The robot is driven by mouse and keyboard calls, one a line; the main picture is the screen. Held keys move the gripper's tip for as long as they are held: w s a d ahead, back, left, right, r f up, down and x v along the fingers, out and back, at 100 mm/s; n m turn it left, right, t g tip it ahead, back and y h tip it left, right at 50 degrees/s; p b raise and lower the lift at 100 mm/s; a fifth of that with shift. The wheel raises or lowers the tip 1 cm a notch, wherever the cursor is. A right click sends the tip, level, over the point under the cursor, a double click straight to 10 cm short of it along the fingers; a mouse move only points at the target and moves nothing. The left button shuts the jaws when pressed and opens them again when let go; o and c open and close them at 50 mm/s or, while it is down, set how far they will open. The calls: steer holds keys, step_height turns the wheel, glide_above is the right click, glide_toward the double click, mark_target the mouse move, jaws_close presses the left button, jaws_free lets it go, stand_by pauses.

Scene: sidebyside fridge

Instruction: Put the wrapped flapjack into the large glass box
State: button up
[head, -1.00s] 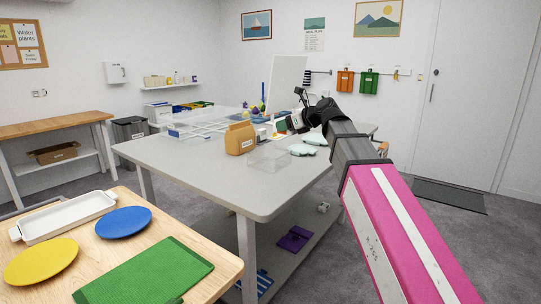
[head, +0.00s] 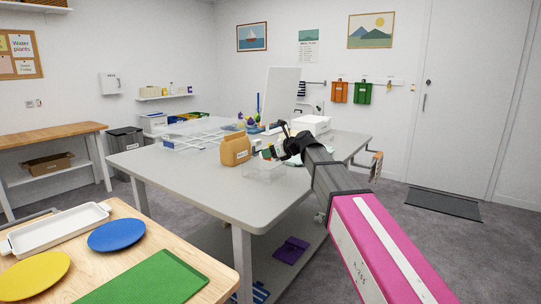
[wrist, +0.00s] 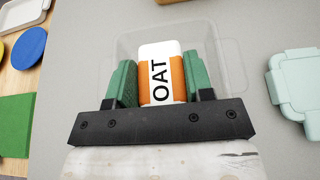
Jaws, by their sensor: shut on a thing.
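The wrapped flapjack (wrist: 158,75) is white and orange with the letters OAT, and it sits between the green finger pads of my gripper (wrist: 160,85). My gripper (head: 268,153) is shut on it above the grey table. The large glass box (head: 262,172) is clear and stands on the table near its front edge. In the wrist view the glass box (wrist: 222,55) shows beneath and around the flapjack, its top open. The flapjack appears over the box; its exact height above it is hard to tell.
A clear divided tray (head: 195,138), a white box (head: 311,125) and an upright white panel (head: 281,95) stand farther back. The table's front left is clear.

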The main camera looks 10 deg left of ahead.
steer(key=shift+f, duration=0.4)
steer(key=shift+f, duration=0.1)
steer(key=shift+f, duration=0.35)
steer(key=o, duration=0.9)
steer(key=shift+r, duration=0.15)
steer(key=shift+r, duration=0.25)
steer(key=v, duration=1.2)
steer(key=shift+r, duration=0.1)
